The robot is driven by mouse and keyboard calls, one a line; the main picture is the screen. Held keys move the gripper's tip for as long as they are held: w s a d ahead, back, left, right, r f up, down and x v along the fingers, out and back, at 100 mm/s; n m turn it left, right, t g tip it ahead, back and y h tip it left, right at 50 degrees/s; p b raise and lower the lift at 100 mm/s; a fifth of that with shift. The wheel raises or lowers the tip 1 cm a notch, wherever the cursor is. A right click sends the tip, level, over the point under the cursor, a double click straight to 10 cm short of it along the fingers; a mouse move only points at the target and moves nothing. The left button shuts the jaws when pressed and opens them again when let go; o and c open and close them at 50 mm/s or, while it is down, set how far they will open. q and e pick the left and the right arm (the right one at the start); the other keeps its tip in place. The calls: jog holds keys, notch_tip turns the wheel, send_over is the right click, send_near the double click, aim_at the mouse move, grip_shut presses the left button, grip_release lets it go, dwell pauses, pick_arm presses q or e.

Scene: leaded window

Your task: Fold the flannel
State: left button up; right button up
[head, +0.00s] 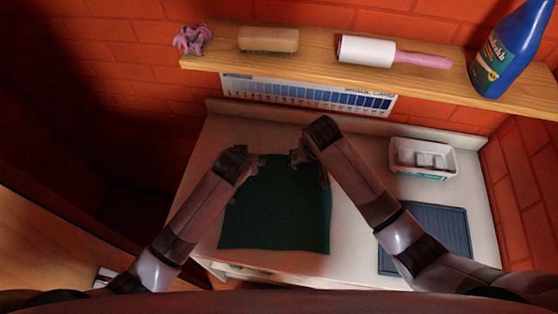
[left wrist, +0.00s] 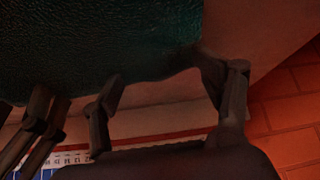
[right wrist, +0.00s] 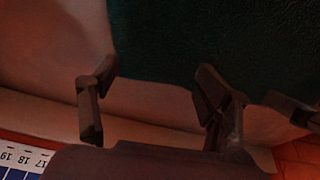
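The dark green flannel (head: 275,215) lies spread flat, roughly square, on the pale worktop. Its far edge is partly hidden by my grippers. It also shows in the left wrist view (left wrist: 100,40) and the right wrist view (right wrist: 210,40). My left gripper (head: 258,160) is at the flannel's far edge, with its fingers apart and nothing seen between them. My right gripper (head: 308,164) is close beside it, at the far right part of that edge, also with its fingers apart. I cannot tell whether any fingertip touches the cloth.
A white tub (head: 422,160) with pale blocks and a blue-grey ribbed mat (head: 436,235) are at the right. A shade card (head: 310,95) hangs below the shelf (head: 220,60), which holds a brush (head: 268,40), lint roller (head: 368,51), blue bottle (head: 508,50) and pink scrunched item (head: 192,39).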

pick_arm(q)
jog(key=shift+s+d+f, duration=0.1)
jog(key=shift+s+d, duration=0.05)
jog(key=shift+d, duration=0.6)
jog(key=c, duration=0.5)
pick_arm(e)
jog(key=shift+s+a+f, duration=0.2)
jog(key=shift+a+f, duration=0.05)
jog(key=shift+a, duration=0.4)
jog(key=c, duration=0.5)
